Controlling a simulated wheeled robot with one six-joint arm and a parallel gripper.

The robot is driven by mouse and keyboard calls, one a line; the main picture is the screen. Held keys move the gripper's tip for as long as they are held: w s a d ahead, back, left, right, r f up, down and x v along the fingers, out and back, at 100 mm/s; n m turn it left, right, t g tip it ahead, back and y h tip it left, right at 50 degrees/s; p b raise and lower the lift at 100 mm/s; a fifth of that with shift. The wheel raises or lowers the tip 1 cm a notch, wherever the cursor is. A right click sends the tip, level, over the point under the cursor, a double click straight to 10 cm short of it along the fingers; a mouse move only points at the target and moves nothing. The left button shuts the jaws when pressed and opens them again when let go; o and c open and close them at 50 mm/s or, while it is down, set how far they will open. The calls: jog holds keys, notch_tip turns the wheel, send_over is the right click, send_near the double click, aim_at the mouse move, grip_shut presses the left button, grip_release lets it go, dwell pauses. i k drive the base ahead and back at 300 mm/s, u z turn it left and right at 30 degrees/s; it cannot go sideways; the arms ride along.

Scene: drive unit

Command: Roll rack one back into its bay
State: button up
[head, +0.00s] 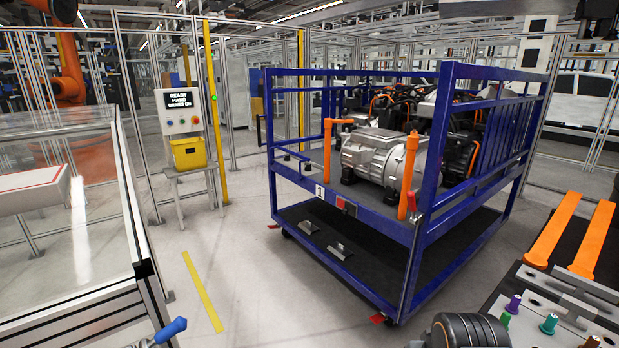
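Rack one (375,221) is a blue wheeled frame with a "1" label on its front beam, standing at an angle on the floor right of centre. It carries a grey and black drive unit (383,155) on its upper deck. Two upright orange handles (409,170) stand at its front. A black lower shelf is empty except for two small metal brackets. Red pedals (379,318) show at its lower front corners; the wheels are mostly hidden. I cannot tell which floor area is its bay. My gripper is not clearly in view.
A yellow floor stripe (201,291) lies on open floor left of the rack. A glass-topped enclosure (60,230) stands at left, a control post with a yellow box (189,153) behind. Fence posts run behind the rack. A fixture with orange bars (553,229) is close at right.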

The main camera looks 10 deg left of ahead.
aim_at(464, 156)
jog(key=u, duration=0.7)
jog(key=i, duration=1.75)
jog(key=u, duration=0.85)
jog(key=i, duration=2.35)
jog(key=z, duration=0.55)
jog(key=i, duration=1.6)
jog(key=z, duration=0.5)
